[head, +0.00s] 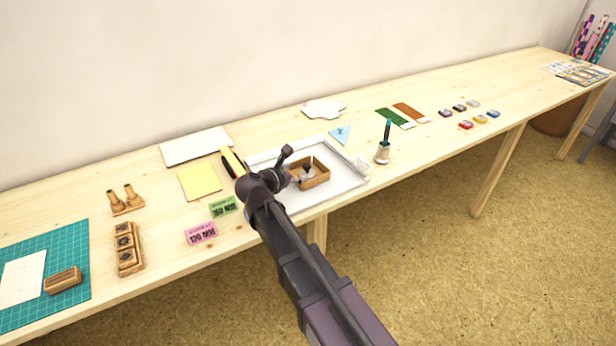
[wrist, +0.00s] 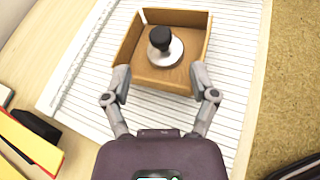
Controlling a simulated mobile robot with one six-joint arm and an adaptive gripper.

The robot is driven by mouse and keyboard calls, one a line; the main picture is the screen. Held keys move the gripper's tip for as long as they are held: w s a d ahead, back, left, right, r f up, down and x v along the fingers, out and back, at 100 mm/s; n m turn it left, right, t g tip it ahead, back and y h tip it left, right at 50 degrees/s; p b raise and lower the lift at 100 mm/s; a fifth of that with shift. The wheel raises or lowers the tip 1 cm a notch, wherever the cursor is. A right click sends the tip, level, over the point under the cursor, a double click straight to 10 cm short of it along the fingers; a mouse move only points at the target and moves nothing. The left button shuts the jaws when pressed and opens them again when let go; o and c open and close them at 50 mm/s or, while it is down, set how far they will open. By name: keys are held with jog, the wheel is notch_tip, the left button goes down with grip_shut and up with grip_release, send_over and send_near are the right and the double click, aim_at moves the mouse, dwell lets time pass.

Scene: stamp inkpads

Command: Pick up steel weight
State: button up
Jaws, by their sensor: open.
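The steel weight, a silvery disc with a black knob (wrist: 160,38), stands upright inside a small open wooden box (wrist: 125,48). In the head view the weight's dark knob (head: 306,167) shows inside the box (head: 318,180). My gripper (wrist: 160,80) is open and empty. In the wrist view its two fingertips lie on either side of the box's near wall, with the weight ahead between them. I cannot tell how high the fingers are above the box.
The box stands on a white ribbed tray (head: 345,183). A pen holder (head: 383,153) is right of the tray.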

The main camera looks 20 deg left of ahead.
aim_at(305, 167)
jog(key=shift+w+d+f, duration=0.2)
jog(key=shift+w, duration=0.35)
jog(key=shift+r+b+x, duration=0.15)
jog(key=shift+b+x, duration=0.25)
jog(key=shift+x, duration=0.9)
jog(key=shift+r+b+x, duration=0.1)
jog(key=shift+b+x, duration=0.25)
jog(key=shift+x, duration=0.95)
jog(key=shift+d, duration=0.1)
grip_shut()
